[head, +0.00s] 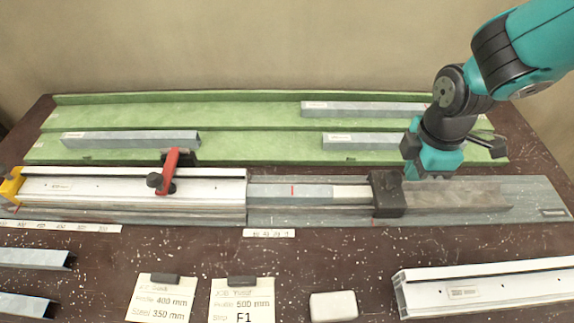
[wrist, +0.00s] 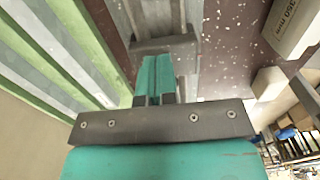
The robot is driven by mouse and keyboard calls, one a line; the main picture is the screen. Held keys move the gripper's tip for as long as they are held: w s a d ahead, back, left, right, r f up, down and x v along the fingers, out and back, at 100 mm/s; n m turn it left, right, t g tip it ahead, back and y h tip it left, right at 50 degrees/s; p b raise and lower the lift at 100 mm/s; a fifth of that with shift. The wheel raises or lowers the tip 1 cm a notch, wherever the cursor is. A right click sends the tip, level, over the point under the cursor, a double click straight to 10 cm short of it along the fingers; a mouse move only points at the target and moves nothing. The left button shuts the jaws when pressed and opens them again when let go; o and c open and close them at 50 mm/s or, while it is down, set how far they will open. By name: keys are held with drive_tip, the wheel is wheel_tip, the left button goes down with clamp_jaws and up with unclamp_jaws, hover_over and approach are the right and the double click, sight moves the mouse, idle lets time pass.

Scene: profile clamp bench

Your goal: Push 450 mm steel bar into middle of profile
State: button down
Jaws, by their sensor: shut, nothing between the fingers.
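The white profile (head: 110,187) lies along the bench at the left, under a red-levered clamp (head: 168,174). A grey steel bar (head: 305,194) with a red mark lies in line with it, its left end at the profile's right end; how far it reaches inside is hidden. A paler length (head: 352,194) lies between the bar and a dark block (head: 388,194). My gripper (head: 411,172) is shut and empty at the block's right side. In the wrist view its teal fingers (wrist: 155,78) are together, close to the block (wrist: 165,45); I cannot tell whether they touch.
A yellow stop (head: 11,186) stands at the profile's left end. Several steel bars lie on the green rack (head: 250,118) behind. Job cards (head: 242,300), a white block (head: 334,305) and another white profile (head: 490,287) lie in front. The grey guide (head: 530,197) is clear on the right.

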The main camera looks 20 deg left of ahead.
drive_tip(key=shift+s+a+p, duration=0.4)
drive_tip(key=shift+s+a, duration=0.55)
drive_tip(key=shift+a, duration=2)
drive_tip(key=shift+s+a+p, duration=0.35)
drive_tip(key=shift+s+a, duration=0.6)
drive_tip(key=shift+a, duration=1.95)
drive_tip(key=shift+s+a+p, duration=0.4)
drive_tip(key=shift+s+a, duration=0.55)
drive_tip(key=shift+a, duration=2)
drive_tip(key=shift+s+a, duration=0.15)
drive_tip(key=shift+a, duration=0.4)
drive_tip(key=shift+w+d, duration=0.2)
drive_tip(key=shift+d, duration=0.55)
wheel_tip(320, 180, up, 7)
drive_tip(key=p, duration=0.6)
